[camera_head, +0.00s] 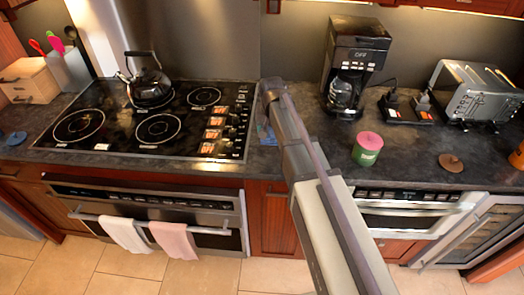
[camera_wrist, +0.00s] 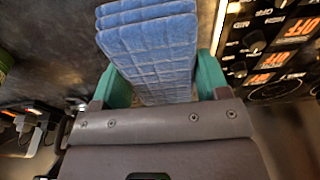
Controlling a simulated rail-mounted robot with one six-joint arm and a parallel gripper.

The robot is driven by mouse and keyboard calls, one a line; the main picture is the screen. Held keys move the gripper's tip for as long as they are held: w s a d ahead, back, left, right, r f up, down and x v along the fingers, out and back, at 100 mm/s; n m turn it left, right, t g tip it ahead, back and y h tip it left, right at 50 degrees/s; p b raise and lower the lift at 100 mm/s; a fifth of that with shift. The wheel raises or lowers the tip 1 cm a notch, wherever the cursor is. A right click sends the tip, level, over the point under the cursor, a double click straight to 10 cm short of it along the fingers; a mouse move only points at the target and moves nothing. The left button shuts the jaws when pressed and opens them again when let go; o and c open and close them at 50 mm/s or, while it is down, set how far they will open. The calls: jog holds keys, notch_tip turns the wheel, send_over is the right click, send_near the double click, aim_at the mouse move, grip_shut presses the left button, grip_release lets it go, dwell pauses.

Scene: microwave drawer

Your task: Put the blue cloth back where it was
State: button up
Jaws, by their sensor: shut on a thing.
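The blue cloth (camera_wrist: 150,45), folded in layers with a quilted pattern, is between the green fingers of my gripper (camera_wrist: 165,82) in the wrist view. My gripper is shut on it, with one finger at each side. In the head view a small part of the blue cloth (camera_head: 264,134) shows at the left of my arm, over the counter strip right of the cooktop. My arm hides the rest of it and the fingers there. I cannot tell whether the cloth touches the counter.
The black cooktop (camera_head: 150,125) with a kettle (camera_head: 148,82) is left of my gripper. A green can with a pink top (camera_head: 367,149), a coffee maker (camera_head: 352,65) and a toaster (camera_head: 478,95) stand at the right. The counter (camera_head: 415,150) between can and brown disc (camera_head: 451,162) is bare.

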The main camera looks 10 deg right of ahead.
aim_at(270, 151)
notch_tip(270, 151, down, 10)
jog(key=b, duration=0.8)
jog(key=shift+r, duration=0.45)
jog(key=shift+f, duration=0.3)
jog(key=o, duration=1)
jog(key=shift+r, duration=0.15)
jog(key=shift+o, duration=0.2)
